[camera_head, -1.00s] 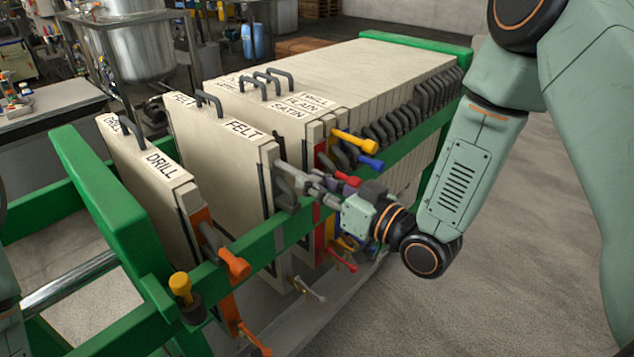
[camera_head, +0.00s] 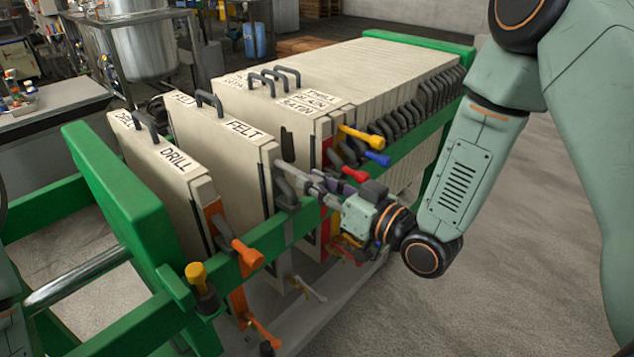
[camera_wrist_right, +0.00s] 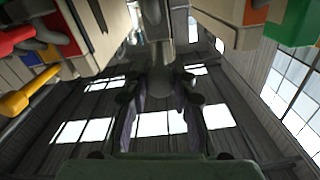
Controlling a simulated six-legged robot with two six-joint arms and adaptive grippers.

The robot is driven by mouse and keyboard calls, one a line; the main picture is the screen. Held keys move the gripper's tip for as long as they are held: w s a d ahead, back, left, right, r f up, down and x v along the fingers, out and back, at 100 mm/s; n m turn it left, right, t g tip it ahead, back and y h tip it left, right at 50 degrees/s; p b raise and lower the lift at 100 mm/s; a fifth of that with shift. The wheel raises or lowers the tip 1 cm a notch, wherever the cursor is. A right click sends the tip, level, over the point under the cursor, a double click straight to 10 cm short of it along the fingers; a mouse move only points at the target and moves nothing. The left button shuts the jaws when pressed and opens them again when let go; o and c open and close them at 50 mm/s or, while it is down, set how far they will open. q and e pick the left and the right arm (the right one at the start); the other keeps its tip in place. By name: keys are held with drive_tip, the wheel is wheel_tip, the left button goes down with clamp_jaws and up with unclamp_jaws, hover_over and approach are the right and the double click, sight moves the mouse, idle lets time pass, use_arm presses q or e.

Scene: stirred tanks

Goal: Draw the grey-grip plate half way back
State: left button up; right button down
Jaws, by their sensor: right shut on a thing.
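The grey-grip plate is the cream FELT plate (camera_head: 222,160), standing upright in the green rack with a dark handle on top. Its grey side grip (camera_head: 286,193) sticks out over the near green rail. My right gripper (camera_head: 306,187) is shut on this grip from the right. In the right wrist view a grey part, likely the grip, runs between the fingers (camera_wrist_right: 160,80), against the roof. The plate stands apart from both the DRILL plate (camera_head: 165,175) on its left and the packed plates (camera_head: 385,80) on its right. My left gripper is out of view.
The green end frame (camera_head: 110,190) stands left of the DRILL plate, whose grip is orange (camera_head: 247,252). Yellow (camera_head: 362,136), blue (camera_head: 378,158) and red (camera_head: 354,174) grips stick out close to my right gripper. Open floor (camera_head: 510,240) lies on the right.

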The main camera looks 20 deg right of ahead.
drive_tip(key=c, duration=1.1)
unclamp_jaws()
drive_tip(key=shift+d, duration=0.15)
drive_tip(key=shift+v, duration=3.7)
